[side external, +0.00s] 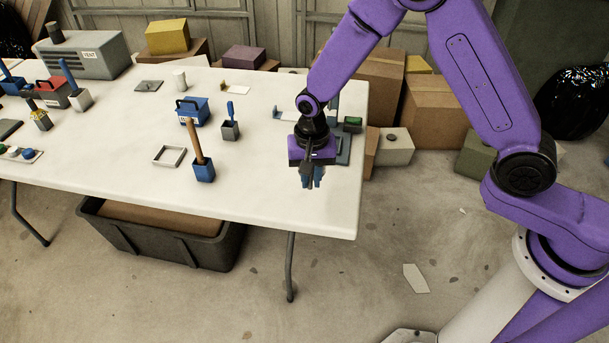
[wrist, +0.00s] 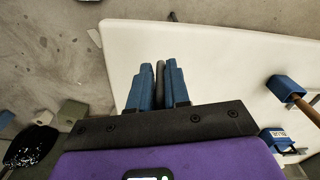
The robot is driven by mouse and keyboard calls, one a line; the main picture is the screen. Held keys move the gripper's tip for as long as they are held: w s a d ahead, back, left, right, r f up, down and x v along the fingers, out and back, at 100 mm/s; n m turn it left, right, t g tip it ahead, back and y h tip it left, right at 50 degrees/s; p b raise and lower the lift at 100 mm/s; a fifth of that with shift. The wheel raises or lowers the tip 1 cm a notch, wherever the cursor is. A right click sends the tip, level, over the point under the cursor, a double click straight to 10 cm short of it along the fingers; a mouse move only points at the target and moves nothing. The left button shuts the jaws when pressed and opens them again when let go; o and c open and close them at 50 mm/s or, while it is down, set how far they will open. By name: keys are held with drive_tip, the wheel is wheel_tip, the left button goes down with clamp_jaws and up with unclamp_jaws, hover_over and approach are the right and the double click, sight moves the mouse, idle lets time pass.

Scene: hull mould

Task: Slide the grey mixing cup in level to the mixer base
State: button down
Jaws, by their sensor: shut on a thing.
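My gripper (side external: 313,182) hangs over the right end of the white table, its blue fingers pointing down. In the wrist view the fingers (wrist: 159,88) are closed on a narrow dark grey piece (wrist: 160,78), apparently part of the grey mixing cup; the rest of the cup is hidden. A grey-blue stand (side external: 344,145), which looks like the mixer base, is just behind and right of my gripper in the side view, partly covered by it. I cannot tell whether the held piece touches it.
A green-topped dark block (side external: 352,123) stands by the table's right edge. To the left are a blue pot (side external: 204,172) with a wooden handle, a grey pot (side external: 230,131), a blue caddy (side external: 193,111) and a square frame (side external: 169,156). The front right tabletop is clear.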

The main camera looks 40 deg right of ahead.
drive_tip(key=shift+m, duration=0.5)
drive_tip(key=w+d+f, duration=0.1)
drive_tip(key=f, duration=0.1)
drive_tip(key=w+d+f, duration=0.1)
drive_tip(key=d+f, duration=0.1)
drive_tip(key=w+d+f, duration=0.2)
drive_tip(key=shift+f, duration=0.35)
drive_tip(key=shift+w+d+f, duration=0.2)
drive_tip(key=shift+d+f, duration=0.05)
drive_tip(key=shift+d, duration=0.05)
drive_tip(key=shift+w+d+f, duration=0.25)
drive_tip(key=shift+w+d, duration=0.35)
drive_tip(key=shift+w, duration=0.05)
drive_tip(key=shift+w+d+f, duration=0.2)
drive_tip(key=shift+w+d, duration=0.4)
drive_tip(key=shift+w+d, duration=0.1)
drive_tip(key=shift+w+d, duration=1.1)
drive_tip(key=shift+d, duration=0.1)
drive_tip(key=shift+w+d, duration=1.2)
drive_tip(key=shift+d, duration=0.05)
drive_tip(key=shift+w+d, duration=0.1)
drive_tip(key=shift+d, duration=0.05)
